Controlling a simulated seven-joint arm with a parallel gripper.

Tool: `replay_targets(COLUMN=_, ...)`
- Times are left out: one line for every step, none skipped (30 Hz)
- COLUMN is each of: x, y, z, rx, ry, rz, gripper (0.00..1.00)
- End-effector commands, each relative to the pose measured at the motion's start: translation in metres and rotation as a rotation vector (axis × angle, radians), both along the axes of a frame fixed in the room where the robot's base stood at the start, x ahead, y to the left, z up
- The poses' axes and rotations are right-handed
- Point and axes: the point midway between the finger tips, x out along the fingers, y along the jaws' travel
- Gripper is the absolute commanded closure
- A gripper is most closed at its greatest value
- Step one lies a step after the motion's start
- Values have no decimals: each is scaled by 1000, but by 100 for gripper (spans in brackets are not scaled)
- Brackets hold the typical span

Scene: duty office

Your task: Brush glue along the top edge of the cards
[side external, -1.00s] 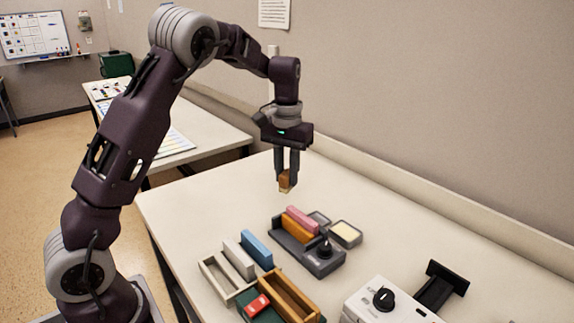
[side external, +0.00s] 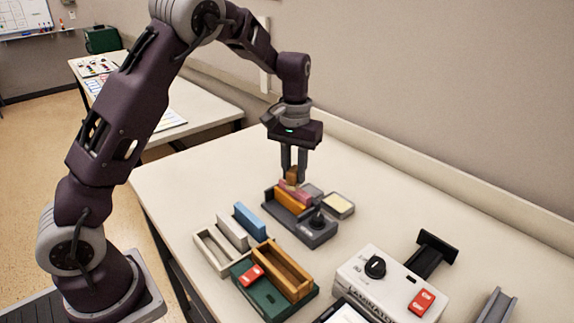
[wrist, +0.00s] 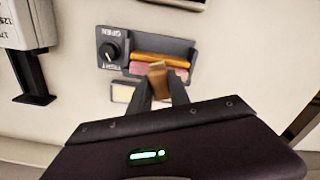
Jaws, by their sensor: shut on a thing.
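My gripper (side external: 294,178) is shut on a small brown brush (side external: 292,174), which also shows between the fingers in the wrist view (wrist: 158,68). A dark grey clamp (side external: 312,238) with a round knob holds a pink stack (side external: 297,192) and an orange stack (side external: 290,200), which look like the cards. In the wrist view the pink stack (wrist: 146,70) lies nearer my gripper than the orange one (wrist: 162,57). The brush tip is low over the pink stack's top edge; I cannot tell if it touches. A shallow tray of pale cream stuff (side external: 338,205), likely glue, sits beside the clamp.
A blue block (side external: 250,222) and a grey-white block (side external: 232,231) stand left of the clamp, by a pale open tray (side external: 214,251). A wooden tray on a green base (side external: 262,297) and a white laminator (side external: 376,280) are in front. The table's back is clear.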

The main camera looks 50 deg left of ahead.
Motion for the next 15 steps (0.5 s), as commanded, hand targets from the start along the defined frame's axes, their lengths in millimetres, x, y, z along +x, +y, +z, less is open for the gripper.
replay_targets(x=0, y=-5, z=0, rx=0, ry=1, rz=-2, gripper=100)
replay_targets(x=0, y=-8, z=0, rx=0, ry=1, rz=-3, gripper=100)
replay_targets(x=0, y=-12, z=0, rx=0, ry=1, rz=-3, gripper=100)
replay_targets(x=0, y=-14, z=0, rx=0, ry=1, rz=-3, gripper=100)
replay_targets(x=0, y=-17, z=0, rx=-1, ry=1, rz=-2, gripper=100)
replay_targets(x=0, y=-21, z=0, rx=-1, ry=1, rz=-2, gripper=100)
replay_targets(x=0, y=-23, z=0, rx=-1, ry=1, rz=-3, gripper=100)
replay_targets(x=0, y=-26, z=0, rx=-1, ry=1, rz=-3, gripper=100)
replay_targets(x=0, y=-29, z=0, rx=-1, ry=1, rz=-2, gripper=100)
replay_targets(x=0, y=-32, z=0, rx=-1, ry=1, rz=-2, gripper=100)
replay_targets(x=0, y=-35, z=0, rx=-1, ry=1, rz=-2, gripper=100)
replay_targets(x=0, y=-39, z=0, rx=-1, ry=1, rz=-2, gripper=100)
replay_targets(x=0, y=-41, z=0, rx=-1, ry=1, rz=-2, gripper=100)
replay_targets(x=0, y=-44, z=0, rx=-1, ry=1, rz=-2, gripper=100)
replay_targets(x=0, y=-48, z=0, rx=0, ry=1, rz=-2, gripper=100)
